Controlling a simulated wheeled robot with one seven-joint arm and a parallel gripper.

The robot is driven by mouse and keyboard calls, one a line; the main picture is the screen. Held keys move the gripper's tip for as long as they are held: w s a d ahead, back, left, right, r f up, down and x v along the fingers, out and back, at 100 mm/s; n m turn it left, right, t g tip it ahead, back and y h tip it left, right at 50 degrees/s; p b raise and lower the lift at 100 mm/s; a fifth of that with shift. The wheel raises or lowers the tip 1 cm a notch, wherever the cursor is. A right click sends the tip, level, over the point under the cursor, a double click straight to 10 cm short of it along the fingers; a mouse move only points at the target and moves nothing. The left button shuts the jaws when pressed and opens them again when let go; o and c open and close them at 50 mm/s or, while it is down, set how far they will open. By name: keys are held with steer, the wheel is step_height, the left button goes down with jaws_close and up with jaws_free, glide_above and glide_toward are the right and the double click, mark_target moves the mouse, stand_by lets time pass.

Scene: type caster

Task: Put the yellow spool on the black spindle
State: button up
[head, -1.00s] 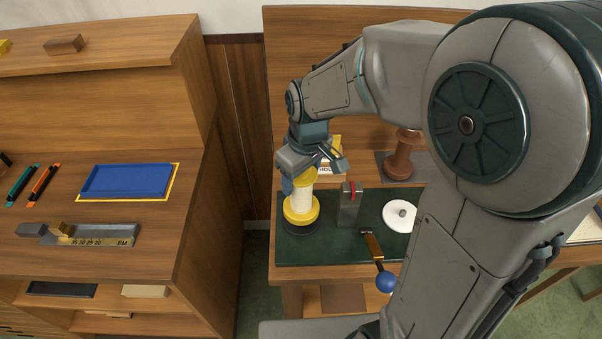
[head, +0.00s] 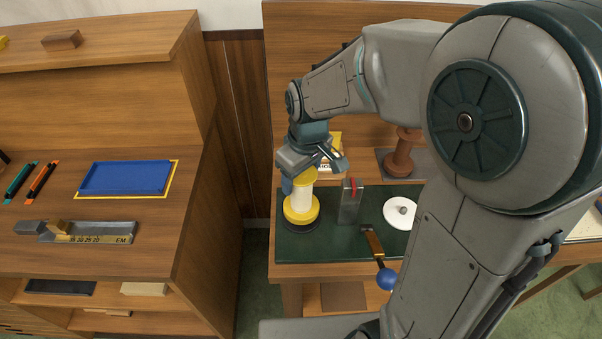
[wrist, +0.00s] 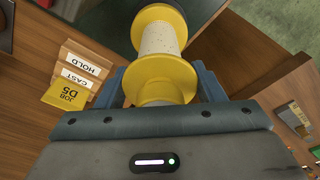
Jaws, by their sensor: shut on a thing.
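The yellow spool (head: 301,207) has yellow flanges and a pale middle. It stands about upright over a round black base (head: 301,228) on the green mat. In the wrist view the spool (wrist: 160,40) lies between the two blue-grey fingers. My gripper (head: 302,180) is shut on its upper end, and it shows in the wrist view too (wrist: 160,88). The spool hides any spindle post, and I cannot tell whether its lower flange rests on the base.
A grey block with a red part (head: 350,200) stands close to the right of the spool. A white disc (head: 400,212), a blue-knobbed handle (head: 386,279) and a brown spool (head: 401,155) are farther right. Label cards (wrist: 80,75) stand behind. A gap separates the left bench (head: 180,230).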

steer(key=shift+f+b, duration=0.8)
steer(key=shift+f, duration=0.3)
steer(key=o, duration=1.5)
steer(key=shift+r, duration=0.15)
steer(key=shift+r+p, duration=2.25)
steer(key=shift+r, duration=0.7)
steer(key=s+d+r+m+t, duration=0.1)
steer(key=s+d+r+m, duration=0.1)
steer(key=s+d, duration=0.2)
steer(key=s+d+r+m, duration=0.2)
steer(key=s+d+m, duration=0.1)
steer(key=s+d, duration=0.1)
steer(key=s+d+r+m+t+h, duration=0.1)
steer(key=s+d+r+m, duration=0.1)
steer(key=s+d+m, duration=0.1)
steer(key=shift+s+d+t, duration=0.3)
steer(key=shift+s+d, duration=0.2)
steer(key=shift+s, duration=0.4)
